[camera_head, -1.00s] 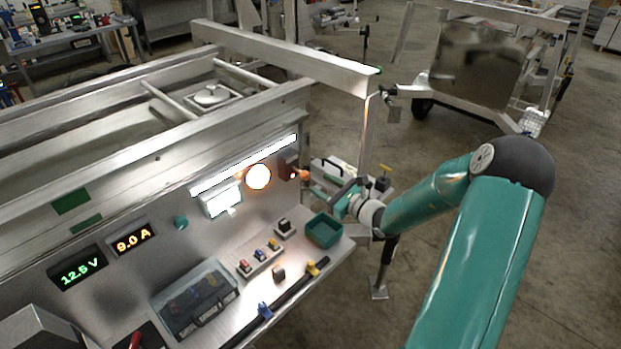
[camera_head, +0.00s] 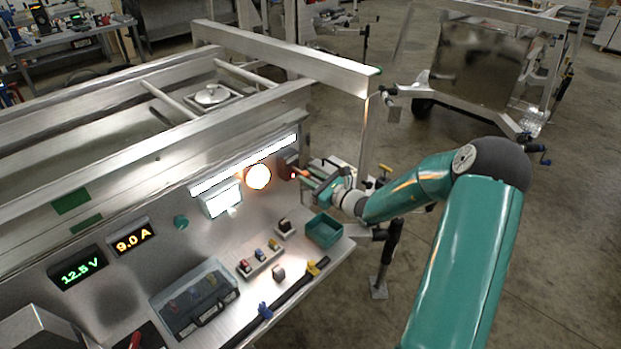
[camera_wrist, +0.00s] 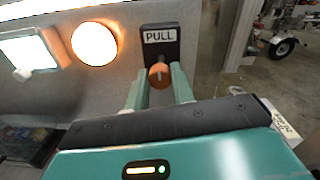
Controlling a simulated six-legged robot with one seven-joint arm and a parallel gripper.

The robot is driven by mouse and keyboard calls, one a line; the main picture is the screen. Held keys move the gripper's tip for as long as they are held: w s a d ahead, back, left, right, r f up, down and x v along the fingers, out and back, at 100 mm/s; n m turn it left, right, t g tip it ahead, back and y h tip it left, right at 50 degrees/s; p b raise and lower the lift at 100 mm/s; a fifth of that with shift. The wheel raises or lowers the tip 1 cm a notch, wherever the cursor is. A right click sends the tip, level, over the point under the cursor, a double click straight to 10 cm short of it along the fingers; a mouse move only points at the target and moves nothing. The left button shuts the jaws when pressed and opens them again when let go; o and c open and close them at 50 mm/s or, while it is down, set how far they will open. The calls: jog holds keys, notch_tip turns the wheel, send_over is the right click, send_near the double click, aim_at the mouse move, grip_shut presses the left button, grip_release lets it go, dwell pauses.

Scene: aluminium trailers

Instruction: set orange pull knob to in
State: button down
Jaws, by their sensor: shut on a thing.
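The orange pull knob (camera_wrist: 160,76) sits on a dark plate (camera_wrist: 160,45) marked "PULL" in the wrist view. My gripper (camera_wrist: 160,84) reaches toward the panel with one teal finger on each side of the knob and is shut on it. In the head view the dark plate (camera_head: 288,163) is at the right end of the upright metal panel, and my gripper (camera_head: 306,178) comes to it from the right. The knob is small there and partly hidden by the fingers. I cannot tell how far it stands out from the plate.
A glowing round lamp (camera_head: 258,177) and a lit white square (camera_head: 222,200) are left of the knob. Below, the shelf holds a teal bin (camera_head: 323,230), small coloured parts and a clear-lidded case (camera_head: 195,298). A metal post stands close behind my gripper. Open floor lies to the right.

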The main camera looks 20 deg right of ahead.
aim_at(309, 177)
jog(key=shift+x, duration=1.7)
jog(key=c, duration=1.2)
grip_release()
jog(key=shift+w, duration=0.1)
jog(key=shift+o, duration=0.2)
jog(key=v, duration=1.4)
